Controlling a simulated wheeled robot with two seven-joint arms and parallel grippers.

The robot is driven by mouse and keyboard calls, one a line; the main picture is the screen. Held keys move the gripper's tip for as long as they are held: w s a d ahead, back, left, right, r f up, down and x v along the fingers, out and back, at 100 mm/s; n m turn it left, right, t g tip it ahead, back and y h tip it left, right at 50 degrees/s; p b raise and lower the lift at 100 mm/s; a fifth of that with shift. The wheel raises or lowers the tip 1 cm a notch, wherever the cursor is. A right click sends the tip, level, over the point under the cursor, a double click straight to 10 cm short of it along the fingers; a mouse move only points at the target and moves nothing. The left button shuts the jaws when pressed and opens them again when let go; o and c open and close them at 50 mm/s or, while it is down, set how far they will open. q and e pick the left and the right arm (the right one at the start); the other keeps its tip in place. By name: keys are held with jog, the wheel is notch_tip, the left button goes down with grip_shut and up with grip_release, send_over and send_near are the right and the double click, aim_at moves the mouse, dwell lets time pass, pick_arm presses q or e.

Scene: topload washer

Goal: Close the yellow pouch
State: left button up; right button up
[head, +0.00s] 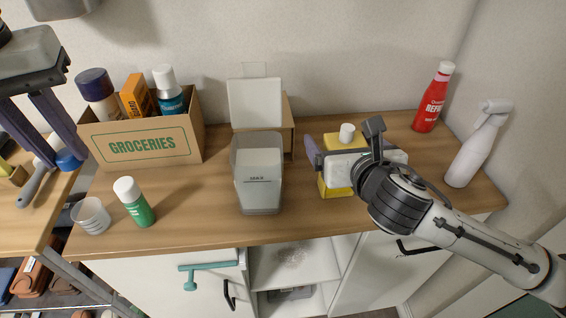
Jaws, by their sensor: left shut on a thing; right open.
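The yellow pouch (338,188) stands on the wooden counter right of centre, partly hidden by my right gripper. A white cap (347,132) shows at its top; I cannot tell whether it is seated. My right gripper (343,146) is open, with one finger left of the pouch and the other by its right side. Its pale body covers the pouch's middle and right. My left gripper (62,160) is at the far left, low over the side table. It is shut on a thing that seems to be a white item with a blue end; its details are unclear.
A groceries box (110,150) with bottles stands at the left. A green bottle (140,212) and a clear cup (90,217) are in front of it. A grey bin (260,205) stands mid-counter. A red bottle (432,100) and a white spray bottle (470,155) stand at the right.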

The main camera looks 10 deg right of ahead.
jog(key=shift+x, duration=0.8)
jog(key=shift+c, duration=0.2)
jog(key=c, duration=2.1)
jog(key=shift+r, duration=0.2)
